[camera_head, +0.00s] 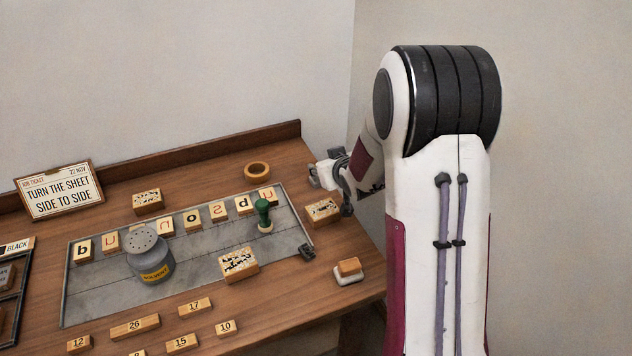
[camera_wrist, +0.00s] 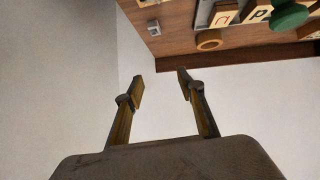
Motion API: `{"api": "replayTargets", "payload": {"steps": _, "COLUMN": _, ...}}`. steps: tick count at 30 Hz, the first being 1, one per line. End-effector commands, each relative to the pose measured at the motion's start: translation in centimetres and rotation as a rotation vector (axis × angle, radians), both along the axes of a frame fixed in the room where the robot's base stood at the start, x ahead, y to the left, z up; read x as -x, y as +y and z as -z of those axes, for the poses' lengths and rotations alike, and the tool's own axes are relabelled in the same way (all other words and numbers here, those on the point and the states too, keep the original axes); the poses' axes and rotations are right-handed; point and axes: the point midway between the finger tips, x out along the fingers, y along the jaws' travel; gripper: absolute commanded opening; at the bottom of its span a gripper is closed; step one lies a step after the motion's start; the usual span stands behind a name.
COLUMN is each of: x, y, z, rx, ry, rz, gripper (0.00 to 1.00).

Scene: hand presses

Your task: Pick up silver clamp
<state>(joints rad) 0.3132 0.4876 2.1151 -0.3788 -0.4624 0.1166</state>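A small dark grey metal piece (camera_head: 307,251) lies at the right front corner of the grey metal tray; it may be the silver clamp, but it is too small to tell. It does not show clearly in the wrist view. My gripper (camera_head: 322,175) is above the table's right back part, beyond a wooden block with a speckled face, and apart from the metal piece. In the wrist view my gripper (camera_wrist: 162,84) is open, with nothing between its fingers, beside the table edge.
The grey tray (camera_head: 100,297) holds letter tiles, a solvent can (camera_head: 150,256), a green-handled stamp (camera_head: 263,212) and a speckled block (camera_head: 238,264). A wooden ring (camera_head: 257,171) lies behind it. Another speckled block (camera_head: 323,212) and a white-and-wood piece (camera_head: 348,270) lie at right. Numbered blocks lie in front.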

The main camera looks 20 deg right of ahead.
Motion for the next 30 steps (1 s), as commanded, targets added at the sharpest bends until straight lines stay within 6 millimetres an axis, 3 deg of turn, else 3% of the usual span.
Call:
{"api": "replayTargets", "payload": {"steps": 18, "x": -3.2, "y": -2.1, "z": 9.4, "rx": -0.075, "ry": -0.121, "rz": -0.049, "gripper": 0.39}}
{"api": "replayTargets", "payload": {"steps": 30, "x": -3.4, "y": -2.3, "z": 10.7, "rx": -0.092, "ry": -0.145, "rz": -0.057, "gripper": 0.39}}
